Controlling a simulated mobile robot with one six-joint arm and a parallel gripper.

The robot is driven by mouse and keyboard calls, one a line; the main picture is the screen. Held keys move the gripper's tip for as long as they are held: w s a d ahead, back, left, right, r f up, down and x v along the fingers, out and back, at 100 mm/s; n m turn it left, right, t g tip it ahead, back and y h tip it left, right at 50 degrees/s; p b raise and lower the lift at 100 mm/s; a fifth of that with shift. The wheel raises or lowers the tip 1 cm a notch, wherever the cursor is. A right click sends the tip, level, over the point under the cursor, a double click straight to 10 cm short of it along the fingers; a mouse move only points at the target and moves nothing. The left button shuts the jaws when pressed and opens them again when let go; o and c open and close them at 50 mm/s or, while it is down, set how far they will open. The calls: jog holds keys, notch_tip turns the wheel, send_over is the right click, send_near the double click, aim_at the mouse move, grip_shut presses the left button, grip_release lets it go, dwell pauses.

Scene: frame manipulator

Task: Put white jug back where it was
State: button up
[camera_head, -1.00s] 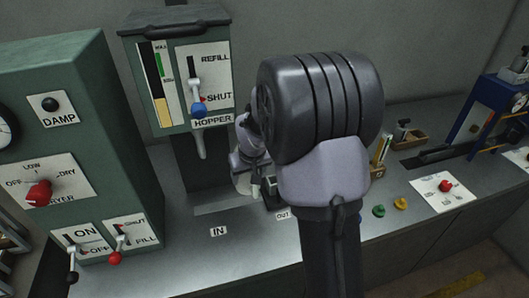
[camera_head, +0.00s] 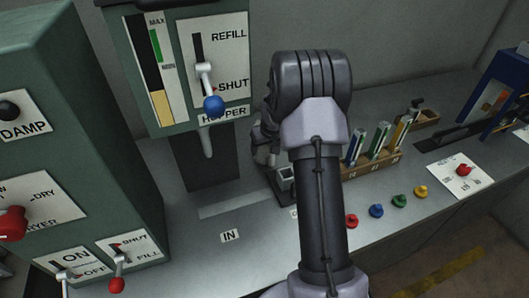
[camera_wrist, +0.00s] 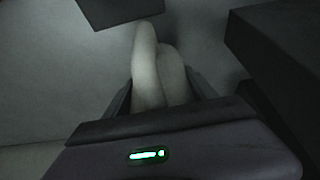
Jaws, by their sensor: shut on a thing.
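The white jug (camera_wrist: 172,75) shows in the wrist view as a pale rounded shape between the two dark fingers of my gripper (camera_wrist: 160,92). The gripper is shut on it. In the head view my arm hides most of the gripper and the jug.
A small device with a display (camera_head: 285,176) stands beside my arm. The IN label (camera_head: 230,236) lies on clear bench. A wooden rack with tubes (camera_head: 370,168) and several coloured knobs (camera_head: 376,211) are to the right. The green dryer cabinet (camera_head: 75,130) stands left.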

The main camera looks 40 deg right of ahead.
jog(key=shift+f, duration=0.35)
jog(key=shift+f, duration=0.15)
jog(key=o, duration=1.7)
jog(key=shift+r, duration=0.25)
jog(key=p+v, duration=0.3)
jog(key=v, duration=0.9)
jog(key=shift+s+f, duration=0.1)
